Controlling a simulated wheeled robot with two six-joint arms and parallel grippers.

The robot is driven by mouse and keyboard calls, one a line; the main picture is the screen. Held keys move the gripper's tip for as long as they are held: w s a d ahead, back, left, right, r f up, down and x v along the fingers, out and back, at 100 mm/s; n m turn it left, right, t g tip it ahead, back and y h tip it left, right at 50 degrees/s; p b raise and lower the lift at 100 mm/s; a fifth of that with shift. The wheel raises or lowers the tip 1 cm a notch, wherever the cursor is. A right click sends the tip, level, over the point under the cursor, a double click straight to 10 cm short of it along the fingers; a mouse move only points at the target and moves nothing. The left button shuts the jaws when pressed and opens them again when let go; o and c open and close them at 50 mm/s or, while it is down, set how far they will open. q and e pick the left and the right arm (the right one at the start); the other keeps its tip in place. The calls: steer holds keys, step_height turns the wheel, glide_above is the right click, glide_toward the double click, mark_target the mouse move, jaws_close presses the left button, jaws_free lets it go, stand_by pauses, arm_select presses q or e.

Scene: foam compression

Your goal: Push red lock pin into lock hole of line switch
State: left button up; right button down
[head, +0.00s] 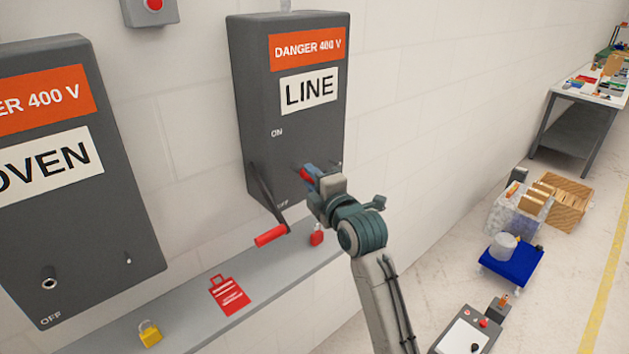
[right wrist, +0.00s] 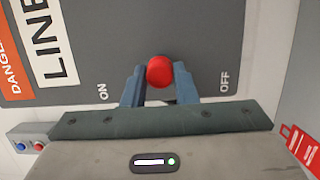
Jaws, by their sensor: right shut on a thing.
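The line switch (head: 290,110) is a dark grey wall box with an orange danger label and a LINE label. Its lever with a red handle (head: 271,235) points down by the OFF mark. My right gripper (head: 309,177) is at the lower right of the box front, shut on the red lock pin (head: 305,174). In the right wrist view the round red head of the lock pin (right wrist: 160,71) sits between the two blue fingers (right wrist: 159,88), in front of the box face. The lock hole is hidden, so I cannot tell how deep the pin is. My left gripper is not in view.
The oven switch box (head: 75,210) hangs at the left. A grey shelf (head: 185,318) below holds a red tag (head: 229,295), a yellow padlock (head: 150,333) and a small red object (head: 316,238). A blue cart (head: 512,262) and crates stand on the floor at right.

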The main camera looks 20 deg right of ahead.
steer(key=shift+w+a, duration=0.1)
steer(key=shift+w, duration=0.2)
steer(key=c, duration=1.1)
jaws_free()
steer(key=shift+s+d+p, duration=0.25)
steer(key=shift+s+d, duration=0.1)
steer(key=shift+s, duration=0.6)
steer(key=shift+s+d+p, duration=0.2)
steer(key=shift+s+d, duration=0.15)
steer(key=shift+s, duration=0.6)
steer(key=shift+s+d+p, duration=0.25)
steer(key=shift+s+d, duration=0.1)
steer(key=shift+s, duration=0.6)
